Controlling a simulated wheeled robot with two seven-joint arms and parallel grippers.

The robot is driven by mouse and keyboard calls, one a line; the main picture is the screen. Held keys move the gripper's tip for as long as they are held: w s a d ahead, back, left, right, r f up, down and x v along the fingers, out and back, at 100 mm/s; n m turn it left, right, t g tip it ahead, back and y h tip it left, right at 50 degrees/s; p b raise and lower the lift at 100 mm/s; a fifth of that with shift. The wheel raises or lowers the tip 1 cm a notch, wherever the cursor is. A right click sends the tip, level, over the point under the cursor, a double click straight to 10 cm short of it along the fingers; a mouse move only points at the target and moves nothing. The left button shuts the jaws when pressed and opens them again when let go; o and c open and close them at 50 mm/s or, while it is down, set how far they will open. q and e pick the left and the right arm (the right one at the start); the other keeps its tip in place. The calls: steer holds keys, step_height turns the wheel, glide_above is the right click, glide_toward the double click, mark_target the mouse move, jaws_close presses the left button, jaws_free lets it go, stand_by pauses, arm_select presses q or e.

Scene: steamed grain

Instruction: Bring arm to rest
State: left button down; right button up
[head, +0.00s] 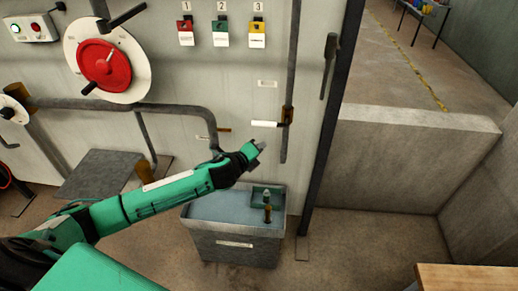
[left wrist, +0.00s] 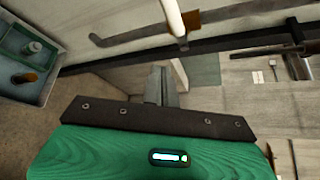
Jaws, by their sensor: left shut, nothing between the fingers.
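My left arm, green with black joints, reaches in from the left in the head view. Its gripper (head: 261,145) is shut and empty in front of the grey wall panel. It is just below a white lever handle (head: 266,124) on the panel and appears apart from it. The left wrist view shows the closed fingers (left wrist: 161,84) with nothing between them, and the white handle (left wrist: 173,16) above them. My right gripper is not in view.
A red wheel (head: 104,64) and numbered switches (head: 220,28) are on the panel. A low concrete wall (head: 390,160) and a wooden table (head: 465,278) are at right.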

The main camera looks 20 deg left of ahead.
arm_select(q)
steer(key=shift+f, duration=0.1)
steer(key=s+a+f+n+g+y, duration=0.1)
steer(key=a+f+n, duration=0.1)
steer(key=f, duration=0.5)
steer(key=s+a+f+n+g, duration=0.1)
steer(key=s+f+n, duration=0.15)
steer(key=f, duration=0.55)
steer(key=s+a+f+n+g+y, duration=0.1)
steer(key=a+f+n, duration=0.15)
steer(key=f, duration=0.45)
steer(key=s+f+n+g+y, duration=0.1)
steer(key=s+f+n+g, duration=0.15)
steer(key=s+f, duration=0.4)
steer(key=s+f+n+g, duration=0.1)
steer(key=s+f+n, duration=0.25)
steer(key=f, duration=0.55)
steer(key=s+d+f+n+g, duration=0.2)
steer(key=s+f, duration=0.5)
steer(key=s, duration=0.8)
steer(key=s+d+f+n+g, duration=0.1)
steer(key=s+f+n, duration=0.3)
steer(key=s+f, duration=0.4)
steer(key=s+d+f+n+g, duration=0.2)
steer(key=s+f+n+g, duration=0.2)
steer(key=s, duration=1.8)
step_height(320, 180, down, 4)
steer(key=shift+d+r+b, duration=0.25)
steer(key=shift+d+b, duration=0.1)
